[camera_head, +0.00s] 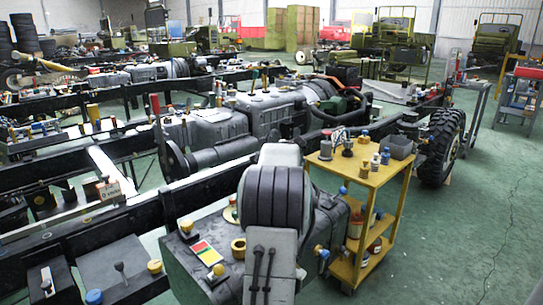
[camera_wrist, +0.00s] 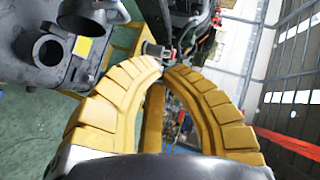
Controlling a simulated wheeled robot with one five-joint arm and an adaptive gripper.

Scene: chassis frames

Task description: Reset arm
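My gripper (camera_wrist: 164,68) shows in the wrist view as two curved yellow segmented fingers. They bow outward and come together at the tips, with no thing held between them. Past the gap between the fingers I see parts of the yellow cart and the green floor. In the head view, my grey arm stands in the lower middle, and my gripper cannot be made out there.
A yellow cart (camera_head: 344,179) with bottles and a grey bin (camera_head: 397,147) stands right of my arm. Long dark chassis frames (camera_head: 75,240) fill the left and middle. A big tyre (camera_head: 441,147) is beyond the cart. Green floor (camera_head: 470,230) is clear at the right.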

